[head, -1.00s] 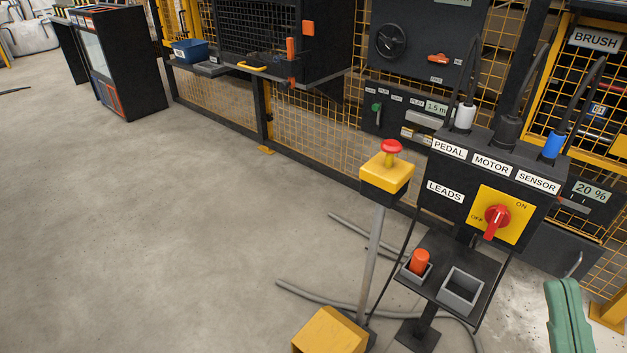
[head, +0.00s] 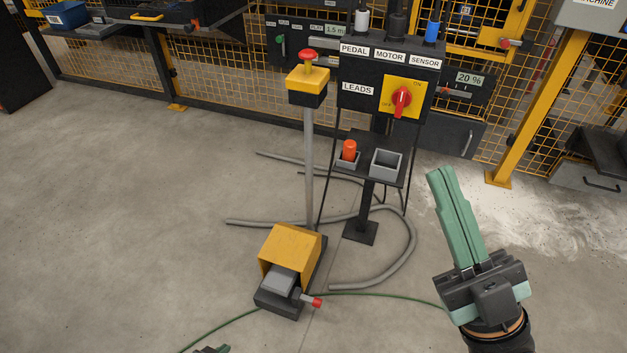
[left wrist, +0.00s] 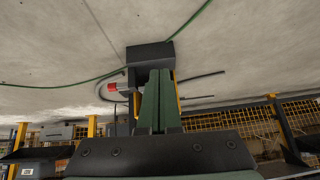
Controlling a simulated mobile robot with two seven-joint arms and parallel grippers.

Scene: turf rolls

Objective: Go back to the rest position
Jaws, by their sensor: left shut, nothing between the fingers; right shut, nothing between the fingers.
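My right gripper (head: 441,174) stands up at the right of the head view, its green fingers closed together and empty. It is apart from the control stand in the picture.
The yellow-hooded foot pedal (head: 291,243) sits on the floor by the emergency-stop post (head: 309,150). The leads box (head: 358,102) has a red switch (head: 401,99). Grey hoses and a green cable (head: 375,294) lie on the floor. The floor at left is clear.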

